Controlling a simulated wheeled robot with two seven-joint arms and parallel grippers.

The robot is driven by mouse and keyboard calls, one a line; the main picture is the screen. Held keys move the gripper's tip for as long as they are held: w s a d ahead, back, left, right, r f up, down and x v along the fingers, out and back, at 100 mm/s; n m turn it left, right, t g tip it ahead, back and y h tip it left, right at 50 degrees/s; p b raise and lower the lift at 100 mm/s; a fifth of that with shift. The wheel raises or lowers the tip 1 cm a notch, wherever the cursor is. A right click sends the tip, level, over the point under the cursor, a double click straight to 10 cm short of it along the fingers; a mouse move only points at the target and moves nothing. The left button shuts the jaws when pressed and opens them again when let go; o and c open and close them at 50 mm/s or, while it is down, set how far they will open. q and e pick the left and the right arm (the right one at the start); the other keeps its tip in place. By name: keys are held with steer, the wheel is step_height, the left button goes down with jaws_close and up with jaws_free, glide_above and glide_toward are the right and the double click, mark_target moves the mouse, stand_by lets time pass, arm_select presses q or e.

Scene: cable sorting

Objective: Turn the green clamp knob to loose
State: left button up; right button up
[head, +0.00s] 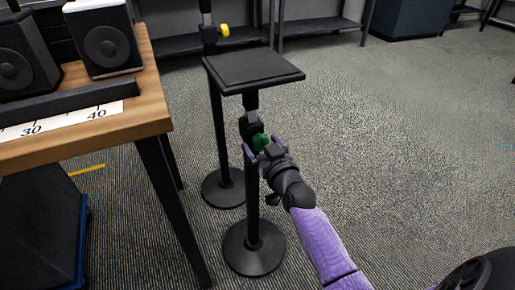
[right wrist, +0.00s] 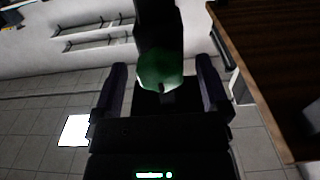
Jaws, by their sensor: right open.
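The green clamp knob (head: 261,141) sits on the clamp of the front black stand (head: 253,195), below its flat square top plate (head: 253,70). In the right wrist view the knob (right wrist: 161,70) is a rounded green shape near the top middle. My right gripper (head: 258,150) is at the knob, with its fingers open. In the right wrist view the two fingers (right wrist: 161,82) stand on either side of the knob, with visible gaps. Which way the knob is turned cannot be told. My left gripper is not in view.
A second black stand (head: 217,130) with a yellow knob (head: 223,30) stands just behind. A wooden table (head: 150,110) with speakers (head: 104,38) and a ruler strip (head: 70,120) is at the left. The carpet (head: 400,130) at the right is clear.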

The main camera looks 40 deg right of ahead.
steer(key=shift+w+d, duration=0.1)
steer(key=shift+w, duration=0.4)
steer(key=shift+r, duration=0.1)
steer(key=shift+c, duration=0.7)
steer(key=c, duration=1.1)
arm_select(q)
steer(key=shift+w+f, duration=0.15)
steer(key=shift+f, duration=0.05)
arm_select(e)
steer(key=shift+c, duration=0.2)
